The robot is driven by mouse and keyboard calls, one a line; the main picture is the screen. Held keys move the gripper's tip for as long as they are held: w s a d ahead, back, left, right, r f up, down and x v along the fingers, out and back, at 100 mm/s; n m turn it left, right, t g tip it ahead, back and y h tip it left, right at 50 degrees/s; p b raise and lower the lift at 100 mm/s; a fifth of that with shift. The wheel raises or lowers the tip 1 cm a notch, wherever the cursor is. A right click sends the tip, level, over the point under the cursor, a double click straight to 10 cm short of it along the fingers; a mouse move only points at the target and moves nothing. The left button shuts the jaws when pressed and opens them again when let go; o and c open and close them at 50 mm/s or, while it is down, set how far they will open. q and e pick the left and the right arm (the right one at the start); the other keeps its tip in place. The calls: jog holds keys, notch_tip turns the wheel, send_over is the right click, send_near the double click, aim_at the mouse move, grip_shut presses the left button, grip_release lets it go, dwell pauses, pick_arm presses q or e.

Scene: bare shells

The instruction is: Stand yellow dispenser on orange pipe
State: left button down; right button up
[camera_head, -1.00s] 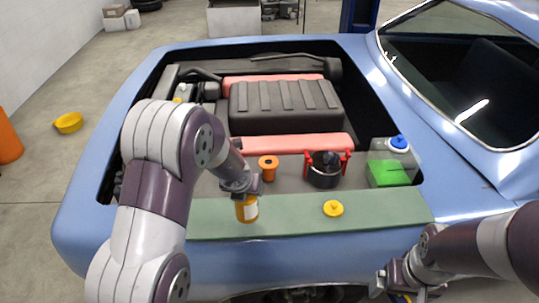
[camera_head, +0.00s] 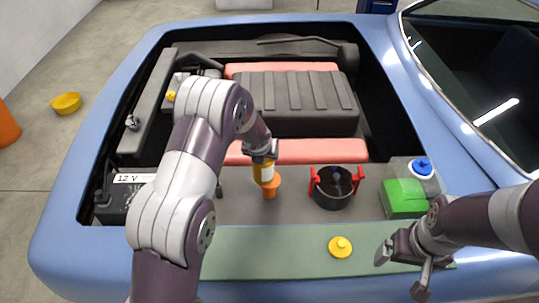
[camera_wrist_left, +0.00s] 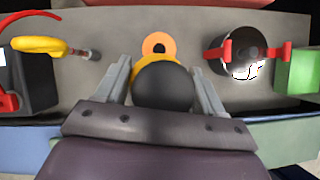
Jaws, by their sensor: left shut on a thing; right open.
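The yellow dispenser (camera_head: 263,172) is held upright in my left gripper (camera_head: 262,157), high in the engine bay. In the left wrist view the dispenser (camera_wrist_left: 163,84) sits between the two fingers, its dark round top facing the camera. The orange pipe (camera_head: 270,187) stands on the grey deck and shows just below and behind the dispenser. In the left wrist view the pipe's open ring (camera_wrist_left: 157,45) lies just beyond the dispenser, partly hidden by it. I cannot tell whether they touch. My right gripper (camera_head: 402,270) is open and empty near the green front strip.
A black pot with red handles (camera_head: 334,187) stands right of the pipe. A clear tank with green liquid and blue cap (camera_head: 407,190) is farther right. A yellow cap (camera_head: 340,247) lies on the green strip. A 12 V battery (camera_head: 121,196) is at left.

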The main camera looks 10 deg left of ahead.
pick_arm(q)
jog(key=w+p+x, duration=0.1)
jog(key=p+x, duration=0.1)
jog(key=x, duration=0.8)
jog(key=shift+w+d+r, duration=0.2)
jog(key=shift+d+r, duration=0.15)
jog(key=shift+c, duration=1.8)
grip_release()
jog(key=shift+o, duration=1.2)
jog(key=shift+s, duration=0.15)
jog(key=shift+s+r, duration=0.1)
pick_arm(e)
jog(key=r, duration=0.3)
jog(key=shift+w, duration=0.3)
jog(key=shift+r, duration=0.1)
